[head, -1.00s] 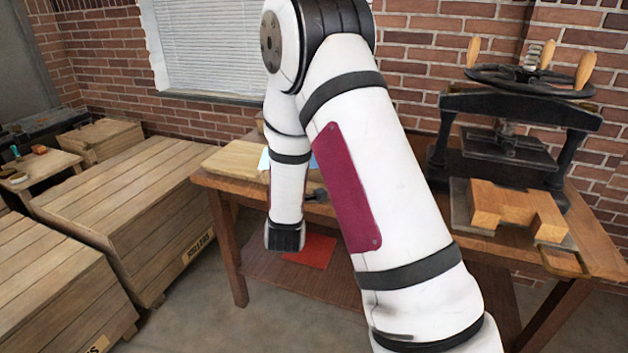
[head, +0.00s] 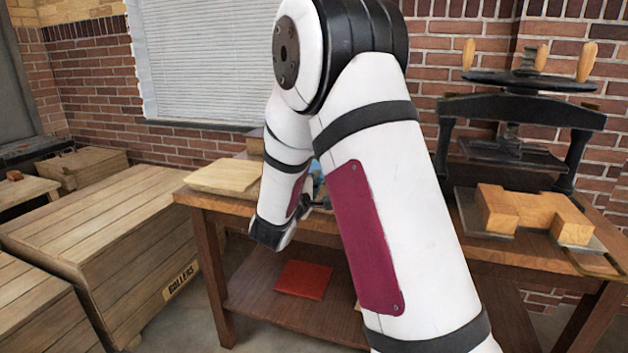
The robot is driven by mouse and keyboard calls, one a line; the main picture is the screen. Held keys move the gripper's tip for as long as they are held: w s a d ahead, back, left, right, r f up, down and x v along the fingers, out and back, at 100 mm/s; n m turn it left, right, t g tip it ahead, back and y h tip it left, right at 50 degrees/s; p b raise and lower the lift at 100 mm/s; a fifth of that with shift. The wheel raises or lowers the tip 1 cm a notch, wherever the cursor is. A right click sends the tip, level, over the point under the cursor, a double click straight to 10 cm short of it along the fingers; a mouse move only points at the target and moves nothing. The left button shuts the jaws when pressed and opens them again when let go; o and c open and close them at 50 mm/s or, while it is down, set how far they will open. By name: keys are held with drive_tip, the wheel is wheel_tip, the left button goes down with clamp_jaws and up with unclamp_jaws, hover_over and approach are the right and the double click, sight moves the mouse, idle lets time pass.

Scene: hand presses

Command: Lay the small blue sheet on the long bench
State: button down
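The long bench (head: 222,204) is a brown wooden table with a lower shelf, standing against the brick wall. My white arm crosses in front of it and hides much of its top. A small patch of blue (head: 317,170) shows between my arm links, above the bench top; it may be the blue sheet, but most of it is hidden. A dark part of my gripper (head: 318,203) shows beside my wrist, at the bench's front edge. Its fingers are hidden behind my arm, so I cannot tell whether it is open or what it holds.
A black hand press (head: 520,105) stands on the bench at right, with a notched wooden block (head: 535,212) before it. A pale board (head: 222,177) lies at the bench's left end. A red sheet (head: 303,280) lies on the lower shelf. Large wooden crates (head: 110,225) fill the left.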

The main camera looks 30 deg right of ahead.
sight(317, 199)
drive_tip(key=shift+f+b, duration=1.95)
drive_tip(key=shift+f, duration=0.45)
drive_tip(key=shift+s+f, duration=0.1)
drive_tip(key=shift+f, duration=0.7)
drive_tip(key=shift+s+f+p, duration=0.1)
drive_tip(key=shift+f+p, duration=0.3)
drive_tip(key=shift+p, duration=0.6)
idle(3.4)
drive_tip(key=c, duration=1.6)
unclamp_jaws()
drive_tip(key=shift+r, duration=0.15)
